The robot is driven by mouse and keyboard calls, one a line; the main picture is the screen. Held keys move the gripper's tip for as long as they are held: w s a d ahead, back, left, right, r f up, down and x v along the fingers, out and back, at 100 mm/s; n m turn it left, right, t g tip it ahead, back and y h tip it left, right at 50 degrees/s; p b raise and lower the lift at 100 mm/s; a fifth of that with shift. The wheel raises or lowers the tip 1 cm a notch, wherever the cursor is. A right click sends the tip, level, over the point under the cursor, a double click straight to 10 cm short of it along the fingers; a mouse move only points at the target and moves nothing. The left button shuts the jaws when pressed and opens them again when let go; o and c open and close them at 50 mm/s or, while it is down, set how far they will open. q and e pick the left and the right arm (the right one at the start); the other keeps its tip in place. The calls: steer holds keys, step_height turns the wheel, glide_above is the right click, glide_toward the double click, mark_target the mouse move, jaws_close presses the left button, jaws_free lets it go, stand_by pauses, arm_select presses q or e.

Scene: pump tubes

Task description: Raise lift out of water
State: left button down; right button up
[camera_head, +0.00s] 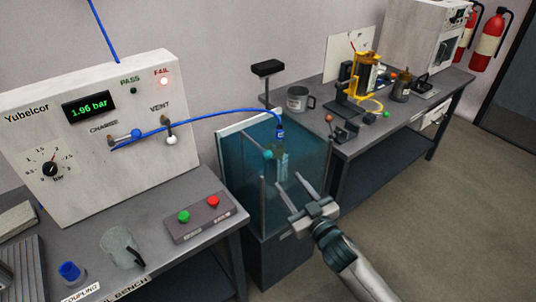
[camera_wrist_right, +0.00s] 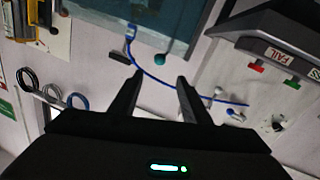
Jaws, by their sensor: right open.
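A glass-sided water tank (camera_head: 235,190) stands between two benches, filled with blue-green water. A pale part (camera_head: 281,166) is under water inside it, below a blue coupling (camera_head: 279,131) on a blue hose (camera_head: 215,113). A teal knob (camera_head: 267,154) is at the tank, and the wrist view shows a teal knob (camera_wrist_right: 160,59) just ahead of the fingers. A black T-shaped handle (camera_head: 267,68) stands behind the tank. My right gripper (camera_head: 287,181) is open and empty at the tank's front; its fingers also show in the wrist view (camera_wrist_right: 160,78). My left gripper is out of view.
A button box (camera_head: 200,215) and a clear jug (camera_head: 121,248) are in front. The right bench holds a mug (camera_head: 297,99) and a yellow fixture (camera_head: 363,75). Floor on the right is clear.

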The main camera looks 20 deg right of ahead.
mark_target(270, 157)
steer(key=w, duration=0.4)
steer(key=w+a+p, duration=0.1)
steer(key=w, duration=0.4)
steer(key=w+a+p, duration=0.1)
steer(key=w, duration=0.4)
steer(key=shift+w+a, duration=0.15)
steer(key=shift+w, duration=0.6)
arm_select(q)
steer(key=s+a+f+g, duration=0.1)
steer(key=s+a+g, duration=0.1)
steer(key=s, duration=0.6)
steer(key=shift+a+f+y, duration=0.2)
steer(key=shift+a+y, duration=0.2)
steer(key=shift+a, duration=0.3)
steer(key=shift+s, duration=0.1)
arm_select(e)
steer(key=shift+c, duration=0.4)
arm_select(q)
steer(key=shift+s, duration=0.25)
arm_select(e)
jaws_close()
